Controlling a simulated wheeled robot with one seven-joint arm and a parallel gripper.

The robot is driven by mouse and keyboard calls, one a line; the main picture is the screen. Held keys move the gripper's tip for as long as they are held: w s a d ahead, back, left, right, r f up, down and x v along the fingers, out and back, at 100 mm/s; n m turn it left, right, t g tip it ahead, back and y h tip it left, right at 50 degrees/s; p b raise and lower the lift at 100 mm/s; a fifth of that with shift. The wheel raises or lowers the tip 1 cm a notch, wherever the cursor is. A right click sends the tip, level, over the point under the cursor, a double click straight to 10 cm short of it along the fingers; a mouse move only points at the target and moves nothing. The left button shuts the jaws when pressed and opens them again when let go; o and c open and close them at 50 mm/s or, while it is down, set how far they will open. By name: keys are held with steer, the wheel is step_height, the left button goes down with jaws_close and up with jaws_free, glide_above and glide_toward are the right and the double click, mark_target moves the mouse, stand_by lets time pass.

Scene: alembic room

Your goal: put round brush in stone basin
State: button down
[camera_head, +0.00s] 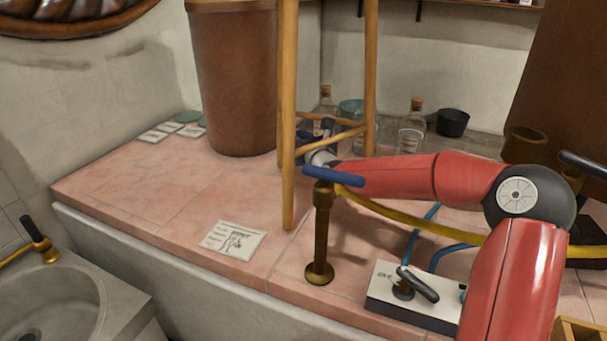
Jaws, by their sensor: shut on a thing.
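The grey stone basin (125,302) is at the lower left, cut off by the picture edge, and its visible bowl looks empty. My red arm reaches left across the tiled counter. My gripper (312,143) is at its far end, among the wooden legs and partly hidden by them. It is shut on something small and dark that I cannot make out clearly. No round brush shows plainly anywhere. My gripper is well to the right of the basin and farther back.
Wooden legs (288,115) stand around my gripper. A brass post (319,235) with a blue lever stands in front. A switch box (385,289), a yellow hose (425,228), a brown bin (235,85) and glass bottles (411,135) are nearby. The left counter is mostly clear.

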steer(key=shift+f, duration=4)
steer(key=shift+f, duration=0.1)
steer(key=c, duration=1.3)
jaws_free()
steer(key=shift+b, duration=0.3)
steer(key=shift+o, duration=0.2)
